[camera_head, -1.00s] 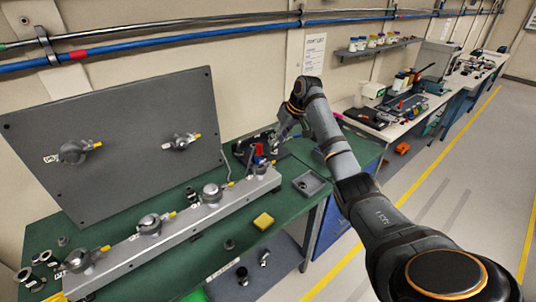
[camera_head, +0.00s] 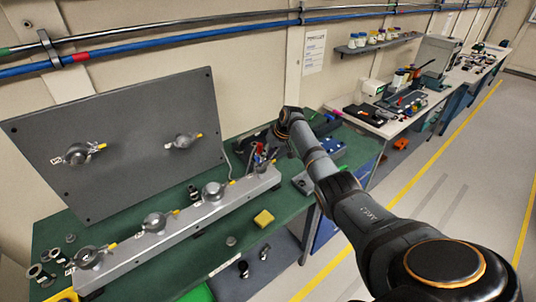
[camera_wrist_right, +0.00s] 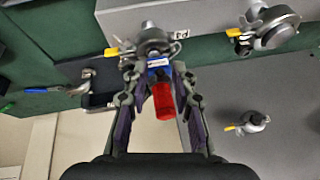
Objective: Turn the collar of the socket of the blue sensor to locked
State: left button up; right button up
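The blue sensor (camera_wrist_right: 158,67), with a red end (camera_wrist_right: 164,101), stands in the end socket (camera_wrist_right: 154,42) of the grey rail in the right wrist view. A yellow lever (camera_wrist_right: 112,52) sticks out to the left of that socket. In the head view the sensor (camera_head: 259,153) is small and partly covered. My right gripper (camera_wrist_right: 157,76) has its fingers on both sides of the sensor, with visible gaps, so it looks open around it. Whether a fingertip touches the collar is unclear. My left gripper is not in view.
The grey rail (camera_head: 185,235) carries several sockets with yellow levers. A grey upright panel (camera_head: 125,150) with two more sockets stands behind it.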

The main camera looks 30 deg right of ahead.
grip_shut()
jog(key=shift+a, duration=0.1)
jog(key=w+a+m+g+h+b, duration=0.1)
jog(key=w+a+m+h+b, duration=0.1)
jog(key=m, duration=0.6)
jog(key=w+a+m+g+h+b, duration=0.1)
jog(key=w+a+m+h+b, duration=0.1)
jog(key=m, duration=0.7)
jog(key=shift+a+h+b, duration=0.7)
jog(key=shift+h+b, duration=0.5)
jog(key=shift+b, duration=0.65)
jog(key=shift+o, duration=1.3)
grip_release()
